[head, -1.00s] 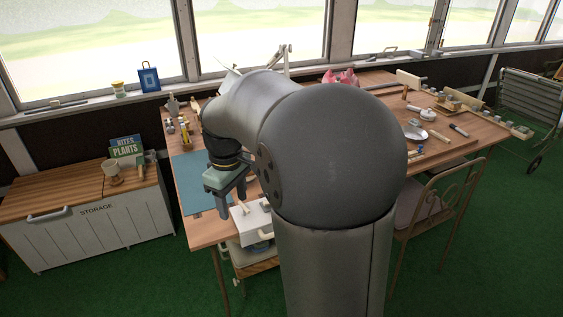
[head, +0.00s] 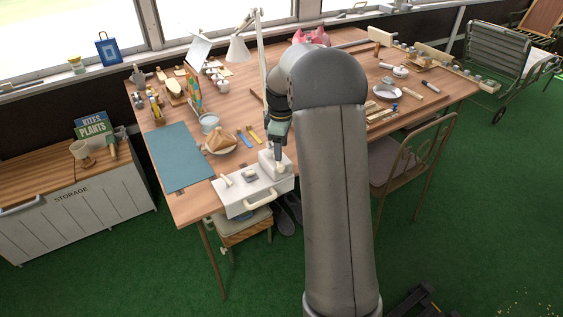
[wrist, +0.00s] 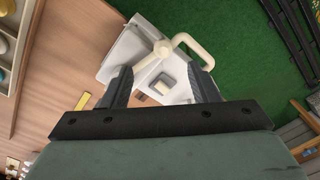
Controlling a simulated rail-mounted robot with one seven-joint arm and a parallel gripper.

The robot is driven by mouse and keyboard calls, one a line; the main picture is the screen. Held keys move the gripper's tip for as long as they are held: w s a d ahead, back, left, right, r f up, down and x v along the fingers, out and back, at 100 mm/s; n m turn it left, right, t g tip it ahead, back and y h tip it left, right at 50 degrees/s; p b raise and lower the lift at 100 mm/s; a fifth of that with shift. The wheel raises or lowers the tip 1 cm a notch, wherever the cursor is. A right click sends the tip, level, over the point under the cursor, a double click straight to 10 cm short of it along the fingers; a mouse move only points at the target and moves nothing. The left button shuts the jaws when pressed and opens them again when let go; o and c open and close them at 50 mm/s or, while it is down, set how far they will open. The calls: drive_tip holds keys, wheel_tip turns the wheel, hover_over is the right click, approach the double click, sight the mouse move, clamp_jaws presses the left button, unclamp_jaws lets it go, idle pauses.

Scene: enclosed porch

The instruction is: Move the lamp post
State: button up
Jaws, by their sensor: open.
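A cream post-like piece with a rounded end (wrist: 156,57) shows between and just beyond my fingertips in the wrist view. I cannot tell for certain that it is the lamp post. It lies over a white case (wrist: 125,50), beside a small grey square piece with a pale top (wrist: 162,88). In the head view the white case (head: 254,199) sits at the table's front edge, with small cream pieces on top. My gripper (head: 277,154) points down over the case's right part. Its fingers (wrist: 160,78) are apart, with nothing clearly held. My arm hides part of the table.
A white desk lamp (head: 239,48) stands at the back of the wooden table (head: 205,203). A blue-green mat (head: 180,155), a plate with a sandwich-like item (head: 221,140) and several small tools lie left of my gripper. A chair (head: 414,160) stands right.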

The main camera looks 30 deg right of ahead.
wheel_tip(320, 180, down, 7)
drive_tip(key=shift+f, duration=0.1)
idle(0.3)
